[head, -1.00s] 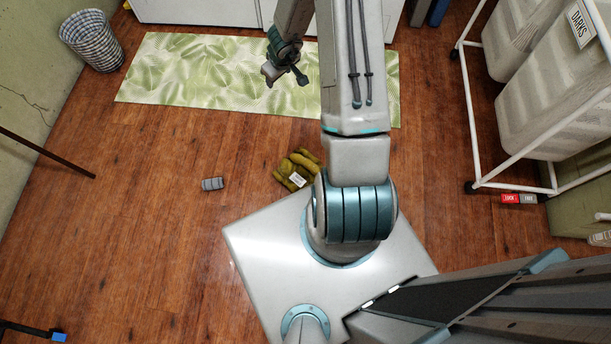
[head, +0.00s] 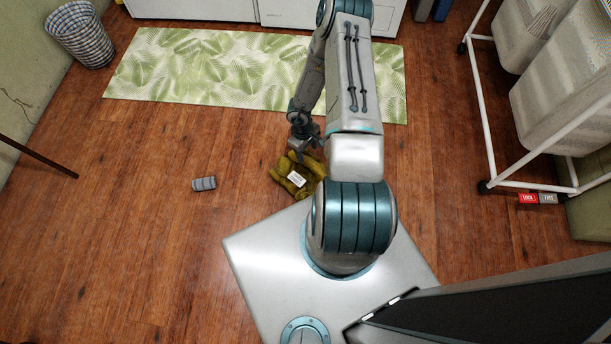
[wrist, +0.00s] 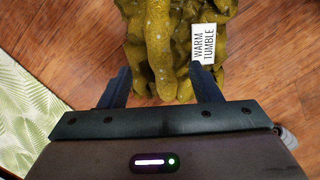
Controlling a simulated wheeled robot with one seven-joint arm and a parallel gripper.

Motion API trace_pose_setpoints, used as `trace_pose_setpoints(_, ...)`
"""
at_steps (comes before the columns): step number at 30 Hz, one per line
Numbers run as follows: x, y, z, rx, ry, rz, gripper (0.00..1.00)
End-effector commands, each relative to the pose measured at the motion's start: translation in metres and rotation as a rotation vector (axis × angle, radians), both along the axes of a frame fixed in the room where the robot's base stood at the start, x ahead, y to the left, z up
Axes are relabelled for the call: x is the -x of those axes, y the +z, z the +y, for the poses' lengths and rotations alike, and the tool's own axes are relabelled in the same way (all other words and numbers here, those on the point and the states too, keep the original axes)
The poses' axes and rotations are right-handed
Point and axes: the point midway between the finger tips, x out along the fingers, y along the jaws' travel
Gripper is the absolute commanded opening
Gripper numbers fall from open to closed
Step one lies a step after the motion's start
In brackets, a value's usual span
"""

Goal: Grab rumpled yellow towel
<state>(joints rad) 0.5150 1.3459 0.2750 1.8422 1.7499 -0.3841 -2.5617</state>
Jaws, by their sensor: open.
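The rumpled yellow towel (head: 294,177) lies on the wood floor beside the front of my base in the head view. It is olive-yellow and bunched, with a white tag. In the wrist view the towel (wrist: 160,50) fills the top middle, and its tag reads "WARM TUMBLE". My gripper (head: 303,150) is at the far edge of the towel in the head view. In the wrist view my gripper (wrist: 165,85) is open, its two fingers apart with the towel's near end between and beyond them. Whether the fingers touch the cloth I cannot tell.
A small grey rolled cloth (head: 204,183) lies on the floor to the left. A green leaf-pattern mat (head: 200,68) lies behind. A checked basket (head: 80,35) stands at the back left. A white wheeled rack (head: 482,110) with bins stands at right.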

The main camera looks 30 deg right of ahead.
Motion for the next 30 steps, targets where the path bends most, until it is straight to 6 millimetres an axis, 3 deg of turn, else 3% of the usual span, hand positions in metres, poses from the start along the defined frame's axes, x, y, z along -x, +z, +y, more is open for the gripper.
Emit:
trace_pose_setpoints(2,0.002,-0.013,-0.001,0.000,0.000,0.000,0.57)
trace_pose_setpoints(11,0.003,-0.027,-0.001,0.001,0.000,-0.001,0.57)
trace_pose_setpoints(21,0.009,-0.069,0.000,0.001,0.002,0.000,0.57)
trace_pose_setpoints(29,0.009,-0.069,-0.001,0.001,0.000,-0.001,0.57)
trace_pose_setpoints(30,0.009,-0.069,-0.001,0.001,0.000,-0.001,0.49)
